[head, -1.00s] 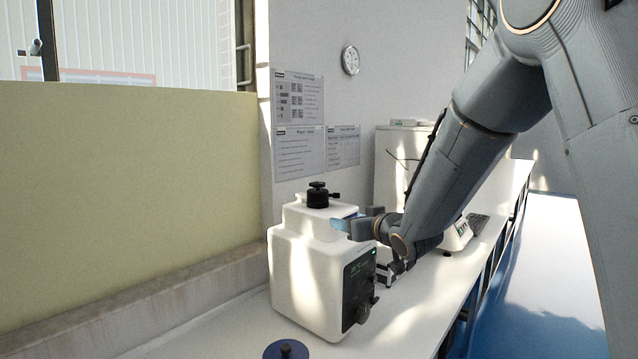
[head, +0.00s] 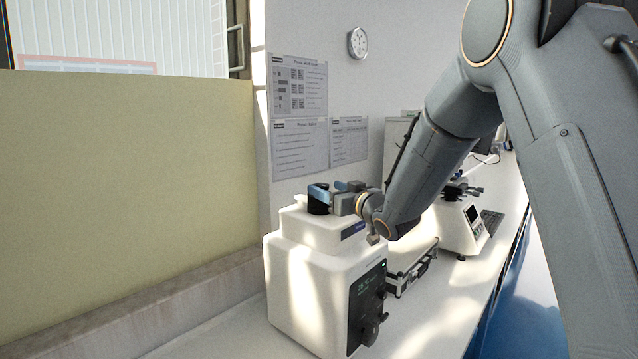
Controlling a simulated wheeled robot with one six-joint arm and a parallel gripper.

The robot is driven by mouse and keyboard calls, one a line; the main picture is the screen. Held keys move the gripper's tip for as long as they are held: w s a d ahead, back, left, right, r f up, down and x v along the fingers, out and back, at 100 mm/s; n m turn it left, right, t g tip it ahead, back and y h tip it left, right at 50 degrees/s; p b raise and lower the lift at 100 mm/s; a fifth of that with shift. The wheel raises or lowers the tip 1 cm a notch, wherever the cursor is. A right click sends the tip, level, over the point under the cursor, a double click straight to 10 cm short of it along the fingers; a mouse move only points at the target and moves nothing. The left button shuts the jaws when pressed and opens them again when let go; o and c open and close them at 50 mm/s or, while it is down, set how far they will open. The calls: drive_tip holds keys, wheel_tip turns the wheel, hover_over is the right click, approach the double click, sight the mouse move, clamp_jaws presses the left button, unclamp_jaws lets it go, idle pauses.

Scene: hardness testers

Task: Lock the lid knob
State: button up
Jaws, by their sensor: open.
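The black lid knob (head: 319,205) stands on top of the white tester (head: 305,262), near the back left of its lid. My gripper (head: 322,191) is at the knob, with its blue fingertips on either side of the knob's upper part. The fingers are open and largely hide the knob's top. I cannot tell whether they touch it. The tester's dark front panel (head: 366,300) with a lit display and a round dial faces right.
A low metal frame (head: 412,272) lies right of the tester. The wall with paper notices (head: 300,117) is close behind.

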sight(325, 187)
drive_tip(key=shift+p+x, duration=0.8)
drive_tip(key=shift+x, duration=1.65)
drive_tip(key=shift+c, duration=0.4)
drive_tip(key=c, duration=1)
